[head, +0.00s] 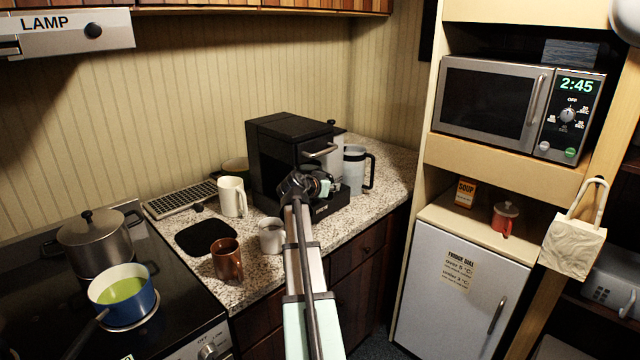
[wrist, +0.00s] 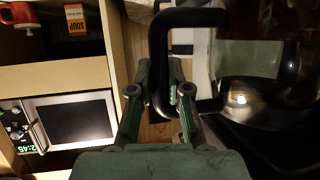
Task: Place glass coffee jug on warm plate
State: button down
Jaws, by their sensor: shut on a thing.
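In the wrist view, the glass coffee jug (wrist: 248,62) fills the upper right, with clear glass and a thick black handle (wrist: 158,60). My gripper (wrist: 159,92) is shut on that handle. In the head view, my gripper (head: 308,186) is at the front of the black coffee machine (head: 288,135); the held jug is mostly hidden there behind my arm and the machine. A dark surface (wrist: 275,150) lies close by the jug in the wrist view. I cannot tell whether it is the warm plate, or whether the jug touches it.
A pale mug (head: 271,236), a brown mug (head: 227,260) and a white cup (head: 232,197) stand left of my arm on the speckled counter. A grey jug with a black handle (head: 355,170) stands right of the machine. A stove with pots is at left.

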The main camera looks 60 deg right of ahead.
jog(key=w, duration=0.2)
jog(key=w+d+p, duration=0.1)
jog(key=w, duration=0.2)
jog(key=shift+w+r, duration=0.15)
jog(key=shift+w, duration=0.1)
jog(key=shift+s+a+f+p, duration=0.1)
jog(key=shift+s+f+p, duration=0.1)
jog(key=shift+f+p, duration=0.5)
jog(key=shift+f+b, duration=0.35)
jog(key=shift+b, duration=0.1)
jog(key=c, duration=1.1)
grip_release()
jog(key=shift+r, duration=0.15)
jog(key=b+v, duration=0.2)
jog(key=v, duration=1)
jog(key=shift+s+b, duration=0.1)
jog(key=shift+b, duration=0.2)
